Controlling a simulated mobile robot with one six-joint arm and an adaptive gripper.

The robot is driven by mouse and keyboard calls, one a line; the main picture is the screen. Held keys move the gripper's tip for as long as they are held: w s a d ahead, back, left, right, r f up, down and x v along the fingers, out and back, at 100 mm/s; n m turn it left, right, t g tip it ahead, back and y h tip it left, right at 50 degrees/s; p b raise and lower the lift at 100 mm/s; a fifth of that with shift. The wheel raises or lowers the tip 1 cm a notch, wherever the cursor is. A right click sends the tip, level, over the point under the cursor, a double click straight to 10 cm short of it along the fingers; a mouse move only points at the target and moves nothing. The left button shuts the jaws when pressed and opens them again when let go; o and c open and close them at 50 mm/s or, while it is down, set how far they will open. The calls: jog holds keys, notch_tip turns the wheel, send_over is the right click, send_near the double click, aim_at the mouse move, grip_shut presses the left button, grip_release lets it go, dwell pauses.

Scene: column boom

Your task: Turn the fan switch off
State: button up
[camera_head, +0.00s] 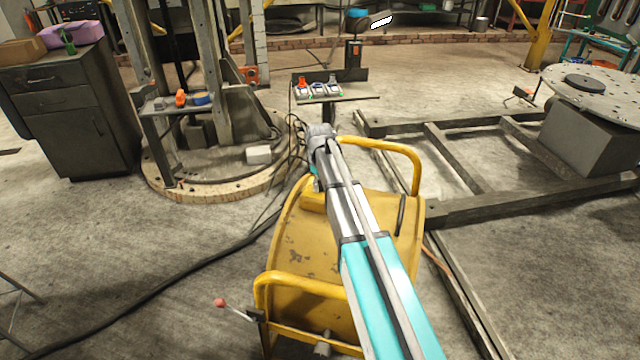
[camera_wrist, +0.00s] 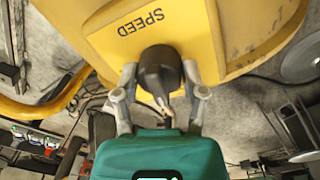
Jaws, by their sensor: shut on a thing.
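The yellow drum fan (camera_head: 300,240) stands on the floor below my arm in the head view. In the wrist view its yellow housing (camera_wrist: 240,30) carries a plate (camera_wrist: 130,25) reading SPEED, upside down. A black knob (camera_wrist: 160,62), which looks like the fan switch, sticks out from the housing beside this plate. My gripper (camera_wrist: 160,80) is shut on the black knob, with one finger on each side. In the head view my arm reaches over the fan to its far side, and the gripper and knob are hidden there. I cannot read the knob's setting.
Yellow tube handles (camera_head: 395,150) rise at the fan's far and near ends. A red-tipped lever (camera_head: 220,302) stands near its front left. A small shelf (camera_head: 350,97) with several coloured items is beyond the fan. Cables cross the floor at left; a metal frame lies right.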

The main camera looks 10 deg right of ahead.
jog(key=shift+n, duration=1.1)
jog(key=o, duration=1.2)
jog(key=shift+c, duration=0.2)
jog(key=shift+r, duration=0.15)
